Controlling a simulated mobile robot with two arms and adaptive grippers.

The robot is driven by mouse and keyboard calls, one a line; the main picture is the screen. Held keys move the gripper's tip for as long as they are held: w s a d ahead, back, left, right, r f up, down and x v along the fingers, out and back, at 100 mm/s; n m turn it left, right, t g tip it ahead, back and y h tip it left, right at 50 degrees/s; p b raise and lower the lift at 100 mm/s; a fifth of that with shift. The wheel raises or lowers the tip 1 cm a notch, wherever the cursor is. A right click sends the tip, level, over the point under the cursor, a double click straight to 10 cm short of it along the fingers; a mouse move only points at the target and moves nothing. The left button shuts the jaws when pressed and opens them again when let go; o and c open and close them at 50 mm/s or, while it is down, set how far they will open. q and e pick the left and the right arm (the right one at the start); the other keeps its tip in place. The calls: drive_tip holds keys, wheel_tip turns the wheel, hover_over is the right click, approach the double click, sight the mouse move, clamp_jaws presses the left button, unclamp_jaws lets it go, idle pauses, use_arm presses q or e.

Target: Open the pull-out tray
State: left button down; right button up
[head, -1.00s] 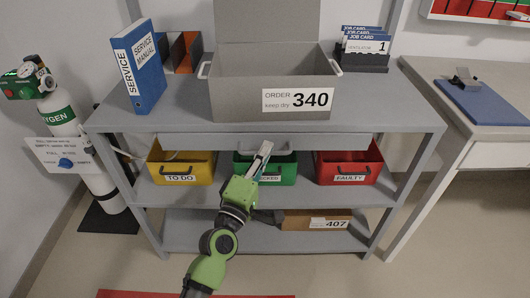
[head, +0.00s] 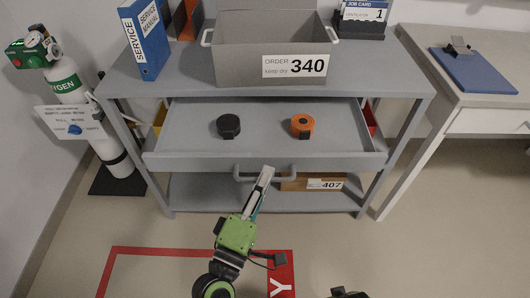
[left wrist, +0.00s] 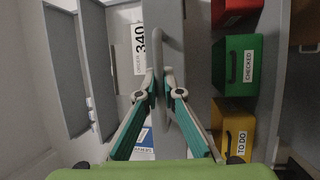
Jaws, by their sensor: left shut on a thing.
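The pull-out tray (head: 200,164) is a grey drawer under the shelf's top board, and it stands well out towards me. Its inside is in view, with a black round item and an orange round item in it. A grey bar handle (head: 245,180) is on its front; it also shows in the left wrist view (left wrist: 158,45). My left gripper (head: 266,172) is at the handle, and in the left wrist view its fingers (left wrist: 160,78) are shut on the bar. I cannot make out my right gripper.
The black item (head: 228,126) and orange item (head: 302,125) lie apart. A grey box (head: 240,70), a blue binder (head: 145,45) and job cards (head: 362,18) stand on top. An oxygen cylinder (head: 68,85) is left, a side table (head: 485,122) right. The floor in front shows free room.

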use_arm(q)
drive_tip(key=s, duration=0.8)
use_arm(e)
drive_tip(key=shift+s+d+f, duration=0.1)
drive_tip(key=shift+s+f, duration=0.8)
drive_tip(key=shift+f, duration=0.3)
use_arm(q)
drive_tip(key=shift+w, duration=0.1)
drive_tip(key=c, duration=2.2)
unclamp_jaws()
drive_tip(key=shift+o, duration=0.2)
drive_tip(key=shift+p, duration=0.3)
use_arm(e)
drive_tip(key=shift+w, duration=0.1)
use_arm(q)
drive_tip(key=v, duration=1.2)
